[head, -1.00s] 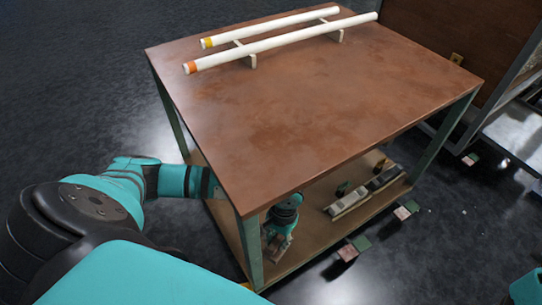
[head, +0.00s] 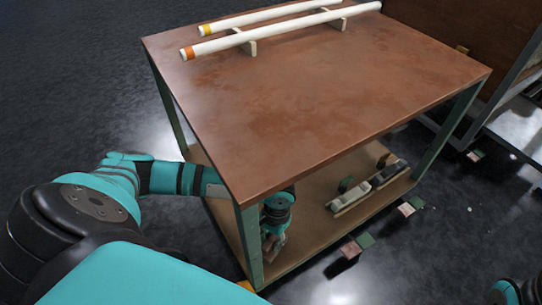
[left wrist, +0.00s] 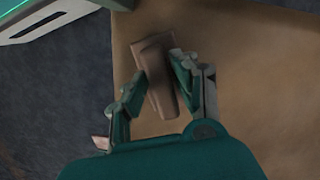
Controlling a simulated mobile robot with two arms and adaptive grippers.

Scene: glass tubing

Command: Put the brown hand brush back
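The brown hand brush (left wrist: 158,75) sits between the two fingers of my left gripper (left wrist: 158,68) in the left wrist view, slightly tilted, with both fingertips against its sides. In the head view, my left arm reaches in from the left under the table top. The left gripper (head: 270,232) points down there, low over the lower shelf (head: 318,240) near the front left leg. The brush is small and partly hidden by the gripper in that view. Whether it touches the shelf I cannot tell. My right gripper is not in view.
The brown table top (head: 310,95) is above my left arm, with two white tubes (head: 280,30) on supports at its back. A green leg (head: 248,245) stands close to the gripper. Small blocks (head: 350,248) are on the floor.

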